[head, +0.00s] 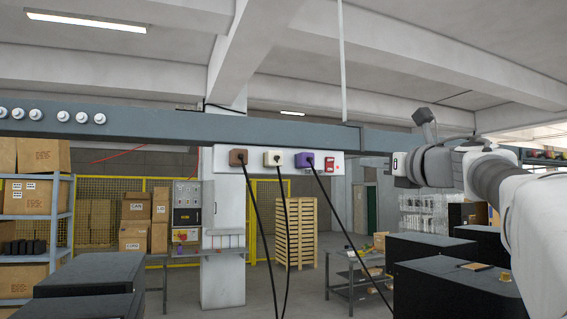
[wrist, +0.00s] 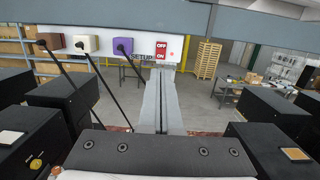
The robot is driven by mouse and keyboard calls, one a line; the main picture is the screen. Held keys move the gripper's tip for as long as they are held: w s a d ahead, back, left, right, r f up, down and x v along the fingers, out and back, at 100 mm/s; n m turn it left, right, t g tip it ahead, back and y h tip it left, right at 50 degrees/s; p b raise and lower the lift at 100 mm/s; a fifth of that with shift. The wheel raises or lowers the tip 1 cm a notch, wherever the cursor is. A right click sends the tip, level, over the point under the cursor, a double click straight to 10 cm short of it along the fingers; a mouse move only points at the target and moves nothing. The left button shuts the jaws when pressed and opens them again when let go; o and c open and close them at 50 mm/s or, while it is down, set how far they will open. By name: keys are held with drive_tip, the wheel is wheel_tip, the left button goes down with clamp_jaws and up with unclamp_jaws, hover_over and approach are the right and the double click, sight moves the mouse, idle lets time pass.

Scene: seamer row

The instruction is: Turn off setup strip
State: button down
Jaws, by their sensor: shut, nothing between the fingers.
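The setup strip (head: 219,160) is a white bar under the grey overhead beam. A brown plug (head: 238,157), a white plug (head: 272,158) and a purple plug (head: 304,160) sit in it, each with a dark cord hanging down. Its red rocker switch (head: 328,166) is at the right end. In the wrist view the switch (wrist: 161,51) reads OFF above and ON below, beside the label SETUP; I cannot tell which side is pressed. My gripper (wrist: 161,71) is shut and empty, its fingertips just below the switch in that view. I cannot tell the gap or any contact.
The grey beam (head: 150,125) runs above the strip and carries several white round fittings at the left. Black boxes (wrist: 270,150) stand below on both sides of my gripper. A workbench (head: 350,275) and a wooden pallet stack (head: 296,235) stand farther back.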

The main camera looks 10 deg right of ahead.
sight(329, 161)
drive_tip(key=p+x, duration=0.5)
drive_tip(key=x, duration=0.7)
drive_tip(key=shift+w+r, duration=0.15)
drive_tip(key=shift+w, duration=0.15)
drive_tip(key=shift+w+a+p, duration=0.15)
drive_tip(key=shift+w+p, duration=0.15)
drive_tip(key=shift+w, duration=0.35)
drive_tip(key=shift+a, duration=0.1)
